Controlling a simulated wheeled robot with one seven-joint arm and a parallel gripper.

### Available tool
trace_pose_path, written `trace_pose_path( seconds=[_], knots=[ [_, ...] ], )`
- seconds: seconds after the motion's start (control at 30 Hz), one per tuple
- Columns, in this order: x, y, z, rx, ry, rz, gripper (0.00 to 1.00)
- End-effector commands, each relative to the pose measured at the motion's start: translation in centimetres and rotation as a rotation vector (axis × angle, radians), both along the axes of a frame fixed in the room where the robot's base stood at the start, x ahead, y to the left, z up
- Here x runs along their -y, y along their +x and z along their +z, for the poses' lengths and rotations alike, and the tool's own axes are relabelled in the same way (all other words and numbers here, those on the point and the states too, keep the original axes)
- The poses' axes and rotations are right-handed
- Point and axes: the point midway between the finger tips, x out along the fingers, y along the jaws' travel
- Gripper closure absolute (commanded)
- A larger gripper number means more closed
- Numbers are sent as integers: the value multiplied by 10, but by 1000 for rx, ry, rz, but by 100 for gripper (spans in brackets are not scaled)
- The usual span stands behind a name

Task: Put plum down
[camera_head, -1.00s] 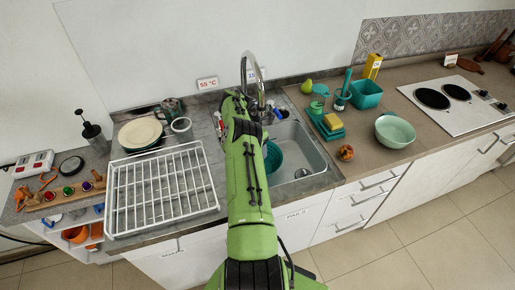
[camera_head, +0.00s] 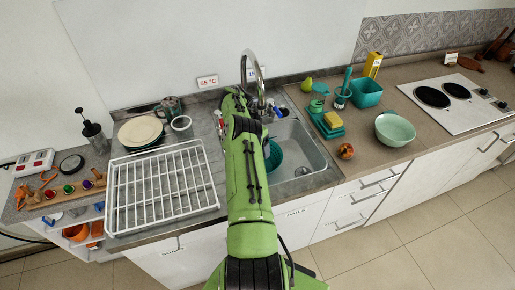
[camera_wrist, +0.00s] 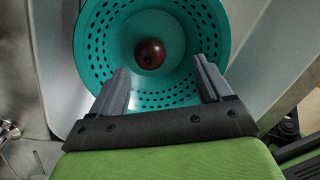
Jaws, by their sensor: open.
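The plum (camera_wrist: 150,53) is a dark red, round fruit lying on the bottom of a teal colander in the wrist view. The colander (camera_wrist: 213,30) has rows of round holes and sits in the sink; it also shows in the head view (camera_head: 275,155), partly hidden by my arm. My gripper (camera_wrist: 160,72) is open, with its two grey fingers apart over the colander's near side. The plum is beyond the fingertips and apart from them. In the head view my arm hides the gripper and the plum.
The grey sink basin (camera_head: 308,160) surrounds the colander, with a curved metal faucet (camera_head: 246,60) behind it. A white wire rack (camera_head: 160,190) stands left of my arm. A green bowl (camera_head: 394,129) and an orange-red fruit (camera_head: 346,151) are on the right counter.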

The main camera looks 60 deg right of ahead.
Motion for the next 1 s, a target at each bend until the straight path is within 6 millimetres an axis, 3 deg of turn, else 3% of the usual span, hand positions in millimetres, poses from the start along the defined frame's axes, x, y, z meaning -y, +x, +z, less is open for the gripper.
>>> trace_pose_path(
  seconds=[0.2, 0.37, 1.0],
  knots=[
    [1, 1, 43, 1, -4, 1, 21],
    [1, 0, 66, 0, -2, 0, 21],
    [0, 0, 67, 1, -1, 0, 21]
  ],
)
